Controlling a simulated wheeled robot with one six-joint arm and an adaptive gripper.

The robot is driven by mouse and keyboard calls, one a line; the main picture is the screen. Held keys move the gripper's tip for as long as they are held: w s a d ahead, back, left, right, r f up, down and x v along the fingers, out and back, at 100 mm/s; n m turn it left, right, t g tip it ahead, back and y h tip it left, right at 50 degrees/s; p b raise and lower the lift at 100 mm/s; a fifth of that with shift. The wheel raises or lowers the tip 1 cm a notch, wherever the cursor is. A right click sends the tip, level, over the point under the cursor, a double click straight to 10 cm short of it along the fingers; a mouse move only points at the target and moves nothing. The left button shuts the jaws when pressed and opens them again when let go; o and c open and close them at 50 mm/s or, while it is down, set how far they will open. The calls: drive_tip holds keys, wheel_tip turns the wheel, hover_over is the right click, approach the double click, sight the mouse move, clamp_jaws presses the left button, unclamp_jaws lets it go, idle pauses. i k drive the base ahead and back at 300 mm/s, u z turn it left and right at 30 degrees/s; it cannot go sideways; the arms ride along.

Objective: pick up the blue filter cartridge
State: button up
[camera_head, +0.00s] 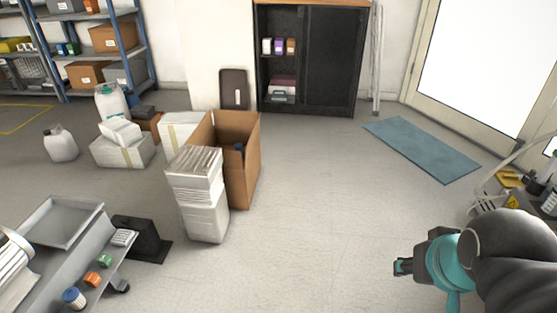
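A small cylinder with a blue top and white side (75,298), which looks like the blue filter cartridge, stands at the bottom left. It is on the lower ledge of a grey metal bench (62,262). A orange item (92,279) and a green item (105,261) sit behind it in a row. My gripper (398,267) is at the lower right, pointing left, far from the cylinder. Its fingers are small and dark, and I cannot tell if they are open or shut. Nothing visible is held in it.
A tall cardboard box (246,165) with something dark blue inside stands mid-floor beside a white stack (202,215). A black stand (143,240) is next to the bench. Cluttered equipment (510,190) is at the right. The floor between bench and gripper is clear.

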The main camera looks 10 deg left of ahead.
sight(238, 146)
drive_tip(key=z, duration=0.15)
drive_tip(key=i, duration=0.85)
drive_tip(key=u, duration=0.5)
drive_tip(key=i, duration=1.25)
drive_tip(key=u, duration=1.5)
drive_tip(key=i, duration=0.55)
drive_tip(key=u, duration=0.5)
